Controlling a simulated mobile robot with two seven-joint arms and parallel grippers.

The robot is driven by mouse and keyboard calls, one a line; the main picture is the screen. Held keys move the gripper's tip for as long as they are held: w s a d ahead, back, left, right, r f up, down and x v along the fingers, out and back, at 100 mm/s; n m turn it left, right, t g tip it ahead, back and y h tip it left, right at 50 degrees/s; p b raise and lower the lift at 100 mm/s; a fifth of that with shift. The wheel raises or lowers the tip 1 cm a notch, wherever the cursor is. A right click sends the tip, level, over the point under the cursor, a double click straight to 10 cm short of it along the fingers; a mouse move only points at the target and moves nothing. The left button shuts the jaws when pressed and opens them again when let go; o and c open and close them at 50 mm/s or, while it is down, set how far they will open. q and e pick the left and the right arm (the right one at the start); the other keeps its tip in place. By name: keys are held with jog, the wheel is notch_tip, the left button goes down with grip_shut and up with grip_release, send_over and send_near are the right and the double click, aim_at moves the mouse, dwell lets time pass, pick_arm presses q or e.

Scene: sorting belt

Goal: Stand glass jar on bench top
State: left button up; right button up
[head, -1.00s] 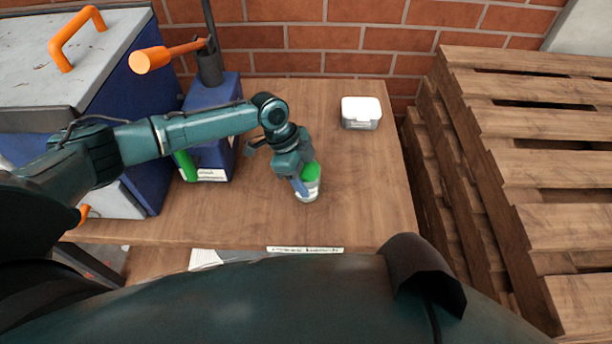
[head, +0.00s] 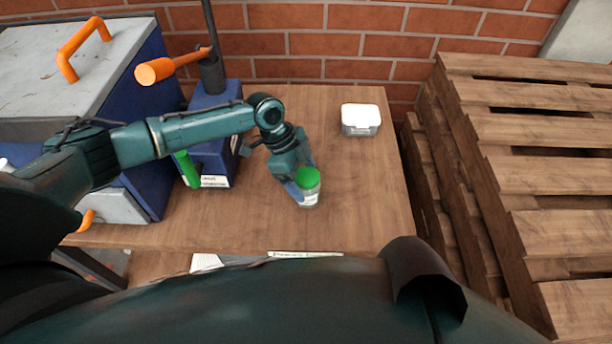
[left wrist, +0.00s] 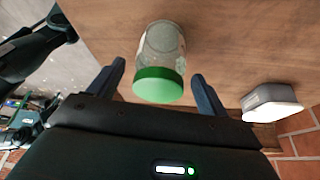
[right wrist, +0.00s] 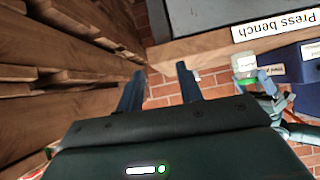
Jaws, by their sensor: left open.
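The glass jar (head: 309,199) with a green lid stands upright on the wooden bench top (head: 360,200), near its front middle. My left gripper (head: 300,182) is at the jar's back left. In the left wrist view the jar (left wrist: 163,48) shows between the open fingers (left wrist: 158,72), with a gap on each side and its lid towards the palm. The jar (right wrist: 244,66) also shows small in the right wrist view, by the left gripper. My right gripper (right wrist: 160,72) has its fingers apart with nothing between them; it is outside the head view.
A white-lidded container (head: 361,119) stands at the back right of the bench. A blue press (head: 212,130) with orange and green handles and a blue-grey cabinet (head: 90,90) are on the left. Wooden pallets (head: 520,150) are stacked to the right. The bench right of the jar is clear.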

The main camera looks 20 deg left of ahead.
pick_arm(q)
jog(key=p+v, duration=0.2)
jog(key=v, duration=0.3)
jog(key=shift+r, duration=0.15)
